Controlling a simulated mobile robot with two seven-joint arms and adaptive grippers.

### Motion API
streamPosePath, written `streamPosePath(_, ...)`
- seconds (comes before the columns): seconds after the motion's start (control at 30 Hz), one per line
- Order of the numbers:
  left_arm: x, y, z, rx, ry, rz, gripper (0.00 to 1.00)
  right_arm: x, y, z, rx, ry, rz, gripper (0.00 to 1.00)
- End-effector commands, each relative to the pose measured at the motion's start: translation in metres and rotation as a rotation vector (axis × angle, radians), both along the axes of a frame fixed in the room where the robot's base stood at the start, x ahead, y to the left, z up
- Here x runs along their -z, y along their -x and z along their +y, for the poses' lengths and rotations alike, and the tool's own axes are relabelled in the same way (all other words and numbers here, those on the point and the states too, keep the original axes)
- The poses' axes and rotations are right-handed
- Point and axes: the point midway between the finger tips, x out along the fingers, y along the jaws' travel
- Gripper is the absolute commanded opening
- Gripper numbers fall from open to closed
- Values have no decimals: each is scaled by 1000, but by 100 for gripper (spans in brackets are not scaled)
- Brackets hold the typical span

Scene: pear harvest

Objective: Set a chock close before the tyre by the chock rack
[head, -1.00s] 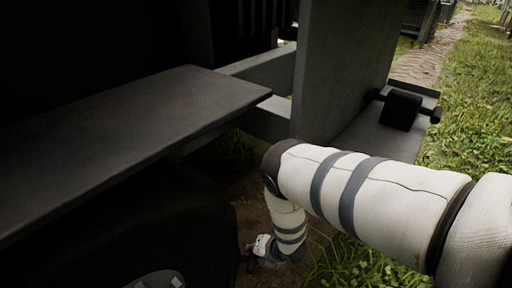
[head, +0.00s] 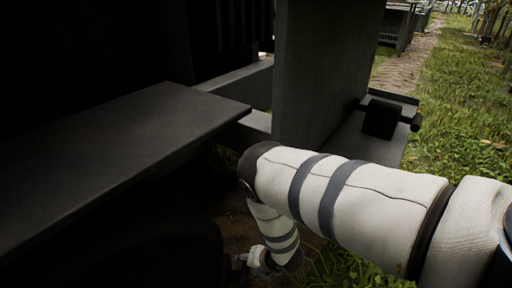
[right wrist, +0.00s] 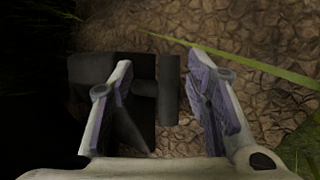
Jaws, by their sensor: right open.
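A dark chock (right wrist: 88,72) with a stub handle (right wrist: 169,95) lies on the ground in the right wrist view. My right gripper (right wrist: 160,65) is open, its fingers on either side of the handle; I cannot tell if they touch it. In the head view my right gripper (head: 246,263) is low beside the dark tyre (head: 175,255), which shows only as a shadowed shape under the fender. The chock there is too dark to make out. Another black chock (head: 381,119) sits on the chock rack (head: 372,146). My left gripper is not in view.
A flat dark fender (head: 120,130) overhangs the tyre. An upright grey panel (head: 325,75) stands beside the rack, close to my right arm. Grass (head: 455,130) lies open at the right, along a dirt path (head: 412,62).

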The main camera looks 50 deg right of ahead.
Motion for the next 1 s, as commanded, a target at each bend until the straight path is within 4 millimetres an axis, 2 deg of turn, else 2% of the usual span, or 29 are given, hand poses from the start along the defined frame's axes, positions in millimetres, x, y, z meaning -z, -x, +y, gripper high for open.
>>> streamPosePath(0.2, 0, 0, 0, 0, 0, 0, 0, -44, 31, 3, 0, 0, 1, 44)
streamPosePath(0.4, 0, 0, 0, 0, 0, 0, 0, -69, 50, 4, 1, 0, -1, 44)
streamPosePath(0.57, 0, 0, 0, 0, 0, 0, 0, -76, 55, 5, 3, 0, -1, 44)
streamPosePath(1.0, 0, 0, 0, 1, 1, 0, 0, -75, 57, 5, 7, -3, 3, 44)
